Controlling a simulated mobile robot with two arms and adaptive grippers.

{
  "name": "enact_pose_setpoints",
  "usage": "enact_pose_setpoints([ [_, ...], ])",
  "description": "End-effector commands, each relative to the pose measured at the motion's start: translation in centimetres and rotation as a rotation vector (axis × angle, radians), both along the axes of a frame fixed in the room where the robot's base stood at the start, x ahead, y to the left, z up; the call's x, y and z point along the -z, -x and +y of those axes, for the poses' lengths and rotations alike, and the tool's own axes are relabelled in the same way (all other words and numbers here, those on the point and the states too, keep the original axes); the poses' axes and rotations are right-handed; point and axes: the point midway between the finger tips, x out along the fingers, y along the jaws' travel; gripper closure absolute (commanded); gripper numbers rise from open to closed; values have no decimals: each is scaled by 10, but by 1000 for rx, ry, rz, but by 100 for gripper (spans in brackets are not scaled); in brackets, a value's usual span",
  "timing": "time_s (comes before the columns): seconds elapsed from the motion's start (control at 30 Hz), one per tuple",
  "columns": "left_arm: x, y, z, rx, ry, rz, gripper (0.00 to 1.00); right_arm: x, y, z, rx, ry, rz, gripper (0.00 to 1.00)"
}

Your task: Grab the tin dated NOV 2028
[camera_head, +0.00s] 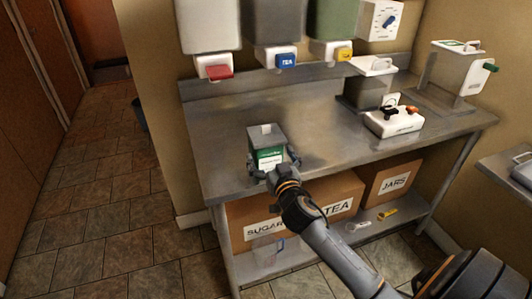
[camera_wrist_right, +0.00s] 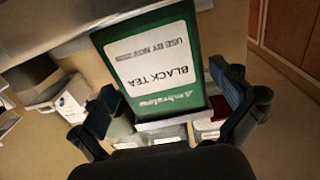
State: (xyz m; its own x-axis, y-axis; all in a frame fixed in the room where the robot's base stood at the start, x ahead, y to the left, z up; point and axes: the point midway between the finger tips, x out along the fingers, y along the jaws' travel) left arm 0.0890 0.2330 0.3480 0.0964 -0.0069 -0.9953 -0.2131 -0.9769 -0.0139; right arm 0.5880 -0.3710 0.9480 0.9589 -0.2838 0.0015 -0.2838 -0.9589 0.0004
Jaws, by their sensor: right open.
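The tin (camera_head: 254,148) stands on the metal counter, grey with a green and white label. It fills the middle of the right wrist view (camera_wrist_right: 150,30), where its upside-down label reads "BLACK TEA" and "USE BY NOV"; I cannot make out the year. My right gripper (camera_head: 277,173) is at the front of the tin. In the wrist view, the open fingers of my right gripper (camera_wrist_right: 172,108) are on either side of the tin's near end; I cannot tell if they touch it. My left gripper is out of view.
The metal counter (camera_head: 335,138) is clear right of the tin. A white device (camera_head: 394,124) with black and orange knobs sits farther right. Dispensers with red, blue (camera_head: 286,61) and yellow taps hang above. Boxes marked SUGAR, TEA (camera_head: 343,193) and JARS stand below.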

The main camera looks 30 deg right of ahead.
Motion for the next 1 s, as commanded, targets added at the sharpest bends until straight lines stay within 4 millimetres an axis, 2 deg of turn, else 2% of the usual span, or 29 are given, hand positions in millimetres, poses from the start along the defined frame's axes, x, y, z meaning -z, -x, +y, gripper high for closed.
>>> enact_pose_setpoints([
  [0.1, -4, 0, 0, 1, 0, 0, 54, 1, -18, -3, 1, 2, 0, 0],
  [0.2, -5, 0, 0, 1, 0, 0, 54, 2, -27, -6, -1, 0, 0, 0],
  [0.5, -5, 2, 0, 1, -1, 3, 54, 3, -31, -7, -1, -1, 1, 0],
  [0.8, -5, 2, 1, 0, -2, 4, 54, 3, -30, -7, 0, -1, 1, 61],
  [1.0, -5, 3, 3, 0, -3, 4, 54, 2, -31, -7, -1, -1, -1, 61],
])
